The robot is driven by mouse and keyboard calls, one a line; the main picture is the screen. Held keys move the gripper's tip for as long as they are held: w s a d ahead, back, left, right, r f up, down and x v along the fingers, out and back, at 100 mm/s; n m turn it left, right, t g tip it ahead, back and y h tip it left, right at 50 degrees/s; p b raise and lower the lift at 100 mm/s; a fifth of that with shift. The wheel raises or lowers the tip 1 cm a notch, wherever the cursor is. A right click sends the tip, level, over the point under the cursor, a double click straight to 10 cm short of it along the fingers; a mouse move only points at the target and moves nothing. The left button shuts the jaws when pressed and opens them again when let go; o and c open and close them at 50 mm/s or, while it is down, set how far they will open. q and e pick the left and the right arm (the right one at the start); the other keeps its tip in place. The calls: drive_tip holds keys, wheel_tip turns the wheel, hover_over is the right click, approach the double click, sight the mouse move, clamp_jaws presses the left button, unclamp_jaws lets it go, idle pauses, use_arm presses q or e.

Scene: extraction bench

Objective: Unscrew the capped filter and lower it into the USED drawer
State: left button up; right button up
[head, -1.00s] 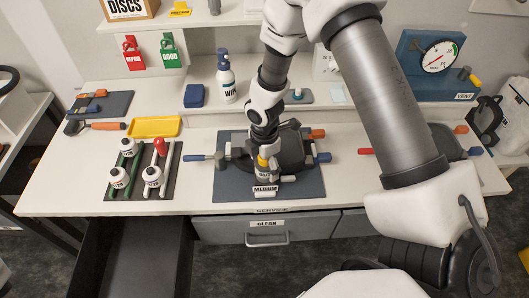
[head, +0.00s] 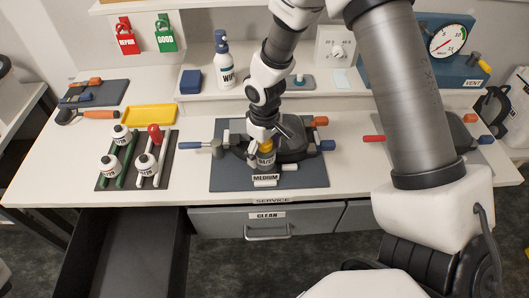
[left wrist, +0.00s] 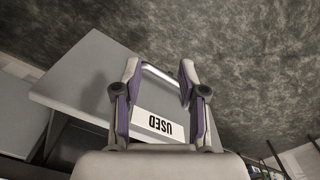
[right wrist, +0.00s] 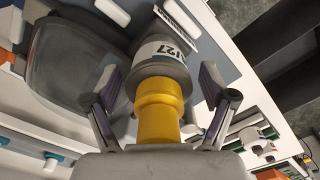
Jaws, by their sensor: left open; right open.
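The filter (head: 266,158) stands upright at the front of the dark device on the grey mat, above the MEDIUM label. In the right wrist view it has a grey body with a white label ending in 127 (right wrist: 160,52) and a yellow cap (right wrist: 159,105). My right gripper (head: 263,135) is over it, open, with its fingers on either side of the cap and apart from it. The USED drawer (head: 128,255) stands open at the lower left. Its front shows a USED label (left wrist: 158,124) and a bar handle (left wrist: 163,78). My left gripper (left wrist: 160,75) is open, its fingers around the handle.
A dark tray (head: 137,160) with several white-topped items lies left of the mat. A yellow tray (head: 149,115) lies behind it. The CLEAN drawer (head: 268,222) looks shut.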

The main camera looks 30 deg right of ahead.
drive_tip(key=c, duration=1.3)
drive_tip(key=n+p, duration=0.3)
drive_tip(key=r+n+p, duration=0.1)
drive_tip(key=n+p, duration=0.2)
drive_tip(key=p, duration=0.1)
drive_tip(key=n+p, duration=0.3)
drive_tip(key=n, duration=0.1)
drive_tip(key=shift+s+r+p, duration=0.15)
drive_tip(key=shift+r+p, duration=0.1)
drive_tip(key=shift+p, duration=0.05)
drive_tip(key=n, duration=0.2)
drive_tip(key=shift+f+n+p, duration=0.3)
drive_tip(key=shift+f, duration=0.05)
drive_tip(key=shift+f+n+b, duration=0.4)
drive_tip(key=shift+n+b, duration=0.1)
drive_tip(key=shift+n, duration=0.6)
drive_tip(key=n, duration=0.6)
drive_tip(key=shift+r, duration=0.1)
drive_tip(key=o, duration=1.1)
drive_tip(key=shift+n, duration=0.6)
drive_tip(key=shift+o, duration=1)
drive_tip(key=shift+w, duration=0.2)
